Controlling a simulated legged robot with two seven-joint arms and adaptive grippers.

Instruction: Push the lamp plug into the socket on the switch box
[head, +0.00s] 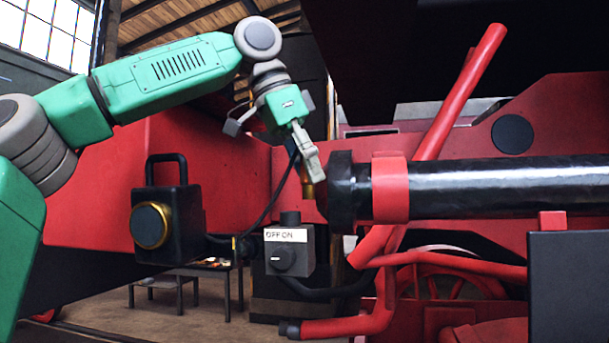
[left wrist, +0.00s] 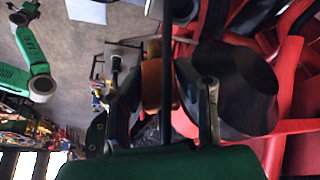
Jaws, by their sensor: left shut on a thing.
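My left gripper (head: 311,166) comes down from the upper left and is shut on the lamp plug (head: 308,190), a brass-orange piece pointing down. In the left wrist view the orange plug (left wrist: 152,85) sits between the two fingers (left wrist: 162,100). The grey switch box (head: 290,251) has an OFF ON label and a round black knob. The black lamp (head: 165,225) with a brass-rimmed lens is at the left. My right gripper is not in view.
A black cable (head: 271,198) runs from the gripper down towards the lamp and box. A thick black pipe (head: 480,190) with a red collar (head: 390,187) is close to the right of the plug. Red pipes (head: 462,90) rise behind.

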